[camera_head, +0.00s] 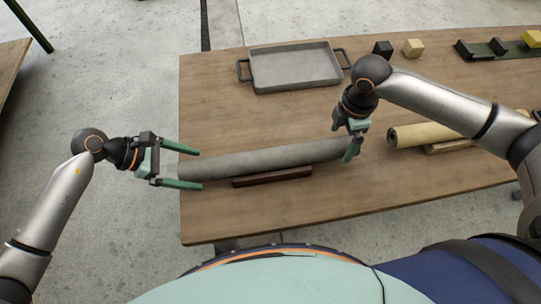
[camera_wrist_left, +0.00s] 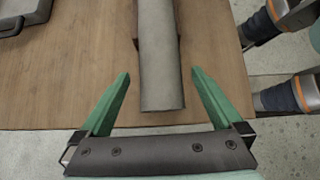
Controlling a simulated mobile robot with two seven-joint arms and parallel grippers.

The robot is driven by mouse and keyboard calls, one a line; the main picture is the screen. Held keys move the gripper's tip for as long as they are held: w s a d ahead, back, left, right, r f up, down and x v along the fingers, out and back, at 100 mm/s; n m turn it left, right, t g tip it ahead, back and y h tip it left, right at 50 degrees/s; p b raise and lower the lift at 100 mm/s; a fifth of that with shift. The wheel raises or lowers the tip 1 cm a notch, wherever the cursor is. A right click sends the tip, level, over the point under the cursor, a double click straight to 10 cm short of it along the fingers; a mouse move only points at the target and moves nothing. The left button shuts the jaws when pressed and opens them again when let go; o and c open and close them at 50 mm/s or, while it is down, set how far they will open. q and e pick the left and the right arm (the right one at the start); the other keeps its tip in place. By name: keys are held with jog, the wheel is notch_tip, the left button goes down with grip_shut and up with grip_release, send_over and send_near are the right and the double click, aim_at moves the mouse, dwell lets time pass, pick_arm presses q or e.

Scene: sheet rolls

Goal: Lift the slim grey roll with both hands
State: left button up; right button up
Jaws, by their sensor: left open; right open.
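The slim grey roll (camera_head: 262,160) lies lengthwise across the table on a low dark reddish-brown rest (camera_head: 272,177). My left gripper (camera_head: 200,168) is open at the roll's left end, with its green fingers on either side of that end. In the left wrist view the roll's end (camera_wrist_left: 162,85) sits between the open fingers of my left gripper (camera_wrist_left: 162,75), with a gap on both sides. My right gripper (camera_head: 351,140) is at the roll's right end, pointing down, and its fingers partly hide that end. Whether it touches the roll is unclear.
A grey tray (camera_head: 293,85) with dark handles stands behind the roll. A beige roll (camera_head: 420,134) lies on a light rest to the right. A black cube (camera_head: 383,49), a beige cube (camera_head: 413,47) and a dark green rack (camera_head: 487,50) stand at the back. The table's front left (camera_head: 215,215) is clear.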

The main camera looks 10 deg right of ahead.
pick_arm(q)
jog(key=shift+x, duration=1.35)
pick_arm(e)
jog(key=shift+f, duration=1.3)
pick_arm(q)
grip_shut()
pick_arm(e)
grip_shut()
pick_arm(q)
jog(key=shift+w+r, duration=0.1)
jog(key=shift+r, duration=0.2)
pick_arm(e)
jog(key=shift+r, duration=0.25)
